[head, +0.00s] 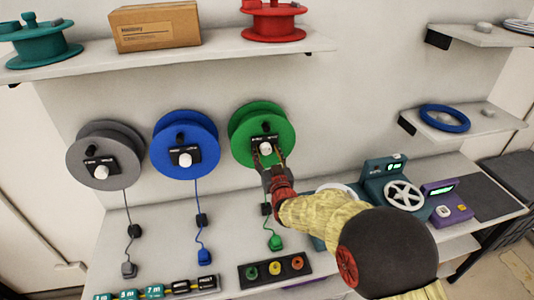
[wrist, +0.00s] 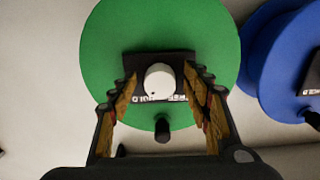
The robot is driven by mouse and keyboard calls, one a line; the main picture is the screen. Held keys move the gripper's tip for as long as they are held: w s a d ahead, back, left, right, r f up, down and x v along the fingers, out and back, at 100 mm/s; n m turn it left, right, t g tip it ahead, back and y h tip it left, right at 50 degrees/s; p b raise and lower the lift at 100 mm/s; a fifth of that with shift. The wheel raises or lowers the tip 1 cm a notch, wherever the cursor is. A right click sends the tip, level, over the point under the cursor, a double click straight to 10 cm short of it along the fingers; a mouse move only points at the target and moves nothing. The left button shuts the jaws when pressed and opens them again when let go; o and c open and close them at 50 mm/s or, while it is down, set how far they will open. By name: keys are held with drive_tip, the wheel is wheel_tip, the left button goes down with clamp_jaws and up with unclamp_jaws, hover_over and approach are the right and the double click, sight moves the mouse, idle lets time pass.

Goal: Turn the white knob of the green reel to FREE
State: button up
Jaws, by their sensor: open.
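The green reel (head: 248,120) hangs on the wall to the right of the blue reel; in the wrist view its disc (wrist: 205,40) fills the middle. Its white knob (wrist: 160,80) sits on a black label plate (wrist: 125,66) with white lettering partly hidden, so I cannot read the setting. In the head view the knob (head: 267,148) is partly behind my gripper. My gripper (wrist: 160,85) is open, its two fingers on either side of the knob with gaps showing. Whether the fingertips reach the knob's depth is unclear. A black handle (wrist: 162,130) stands out from the disc.
A grey reel (head: 80,152) and a blue reel (head: 200,128) hang to the left, with similar knobs. Cords hang to the counter (head: 160,235). A teal device with a white wheel (head: 402,195) stands right of my arm. A shelf (head: 210,57) runs above.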

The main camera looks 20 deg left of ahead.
drive_tip(key=shift+c, duration=1)
drive_tip(key=c, duration=1)
drive_tip(key=shift+o, duration=0.2)
drive_tip(key=shift+b, duration=0.4)
drive_tip(key=n+b, duration=0.3)
drive_tip(key=n, duration=0.1)
drive_tip(key=shift+f+b, duration=0.15)
drive_tip(key=shift+b, duration=0.25)
drive_tip(key=n+b, duration=0.3)
drive_tip(key=n, duration=0.1)
drive_tip(key=shift+n+b, duration=0.3)
drive_tip(key=shift+b, duration=0.05)
drive_tip(key=n+b, duration=0.2)
drive_tip(key=n, duration=0.2)
drive_tip(key=shift+d+n+b, duration=0.1)
drive_tip(key=shift+n+b, duration=0.2)
drive_tip(key=shift+b, duration=0.1)
drive_tip(key=n, duration=0.1)
drive_tip(key=n+b, duration=0.1)
drive_tip(key=n, duration=0.1)
drive_tip(key=n+b, duration=0.1)
drive_tip(key=shift+r+n, duration=0.25)
drive_tip(key=shift+n, duration=0.05)
